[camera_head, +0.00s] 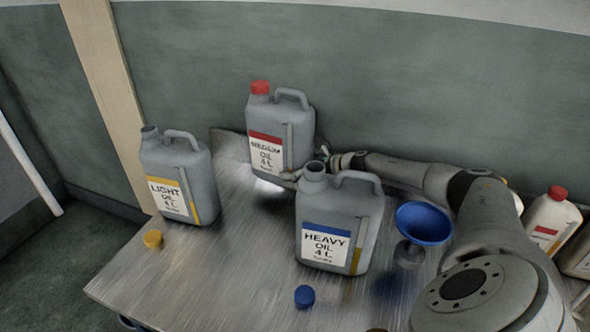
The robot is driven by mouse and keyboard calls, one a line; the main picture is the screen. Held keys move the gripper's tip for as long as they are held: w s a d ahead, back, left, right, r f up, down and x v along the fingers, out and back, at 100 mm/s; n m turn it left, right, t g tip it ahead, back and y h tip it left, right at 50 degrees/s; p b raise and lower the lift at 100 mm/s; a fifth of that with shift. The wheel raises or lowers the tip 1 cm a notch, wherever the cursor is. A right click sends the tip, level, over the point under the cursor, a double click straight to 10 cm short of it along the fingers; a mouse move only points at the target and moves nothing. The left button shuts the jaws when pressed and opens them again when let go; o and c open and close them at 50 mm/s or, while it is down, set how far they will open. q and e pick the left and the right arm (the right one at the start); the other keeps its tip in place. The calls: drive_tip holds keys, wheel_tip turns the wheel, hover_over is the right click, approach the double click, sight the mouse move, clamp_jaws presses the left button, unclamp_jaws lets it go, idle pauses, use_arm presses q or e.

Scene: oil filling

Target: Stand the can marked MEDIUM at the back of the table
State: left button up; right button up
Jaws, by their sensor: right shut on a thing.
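The grey can marked MEDIUM (281,123), with a red label and a red cap, is upright near the back edge of the table (190,282), close to the wall. My right gripper (302,172) reaches in from the right and is shut on this can at its lower right side. The fingers are partly hidden behind the neck of the can marked HEAVY. A bright patch and a shadow lie under the MEDIUM can; I cannot tell whether its base touches the table. My left gripper is not in view.
The HEAVY can (341,218), open, stands in front of my right gripper. The open LIGHT can (180,175) stands at the left. A yellow cap (153,239), a blue cap (304,296) and a blue funnel (424,223) are nearby. A red-capped bottle (551,222) is at the right.

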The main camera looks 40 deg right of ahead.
drive_tip(key=shift+w+f+b, duration=0.25)
drive_tip(key=shift+f+b, duration=0.75)
drive_tip(key=shift+f, duration=0.2)
drive_tip(key=shift+f+b, duration=1.35)
drive_tip(key=shift+f, duration=0.55)
drive_tip(key=shift+f+b, duration=0.45)
drive_tip(key=shift+b, duration=0.1)
drive_tip(key=o, duration=1.7)
drive_tip(key=shift+s+a, duration=0.15)
drive_tip(key=shift+s, duration=0.05)
